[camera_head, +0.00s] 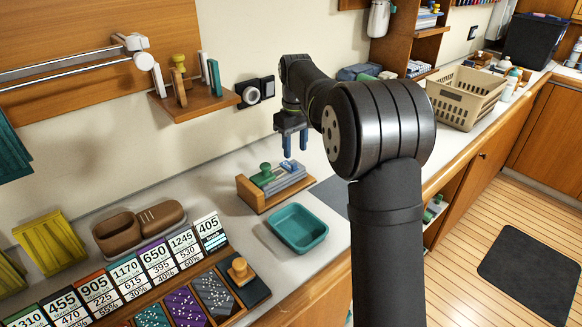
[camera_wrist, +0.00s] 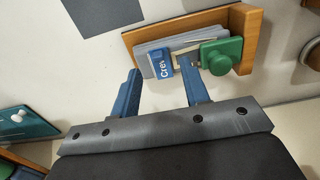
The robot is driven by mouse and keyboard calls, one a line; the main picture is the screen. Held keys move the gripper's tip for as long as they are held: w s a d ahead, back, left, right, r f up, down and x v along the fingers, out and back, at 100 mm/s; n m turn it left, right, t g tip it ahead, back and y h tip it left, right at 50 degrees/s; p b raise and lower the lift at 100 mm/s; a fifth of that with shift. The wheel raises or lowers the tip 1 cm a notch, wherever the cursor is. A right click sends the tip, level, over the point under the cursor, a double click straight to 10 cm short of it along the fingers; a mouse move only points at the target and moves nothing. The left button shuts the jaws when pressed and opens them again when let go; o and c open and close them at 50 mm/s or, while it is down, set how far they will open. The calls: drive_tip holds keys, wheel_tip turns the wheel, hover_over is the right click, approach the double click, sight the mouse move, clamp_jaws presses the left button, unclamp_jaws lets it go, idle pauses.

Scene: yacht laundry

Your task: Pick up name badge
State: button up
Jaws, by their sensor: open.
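In the head view the badge (camera_head: 287,165) shows as a small blue patch on the holder (camera_head: 251,193). My gripper (camera_head: 296,150) is open and empty, pointing down above the holder. In the wrist view my gripper (camera_wrist: 160,80) has its blue fingers apart, with the badge in line between the fingertips. I cannot tell whether they touch it.
A teal tray (camera_head: 297,229) stands in front of the holder on the counter. A wall shelf (camera_head: 195,104) with upright pieces is above left. A brown box (camera_head: 140,224) and a row of number cards (camera_head: 128,273) lie left. A beige basket (camera_head: 466,97) stands at right.

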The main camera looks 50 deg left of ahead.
sight(295, 164)
drive_tip(key=f, duration=0.6)
drive_tip(key=shift+w+a+f, duration=0.2)
drive_tip(key=shift+w+a, duration=0.1)
clamp_jaws()
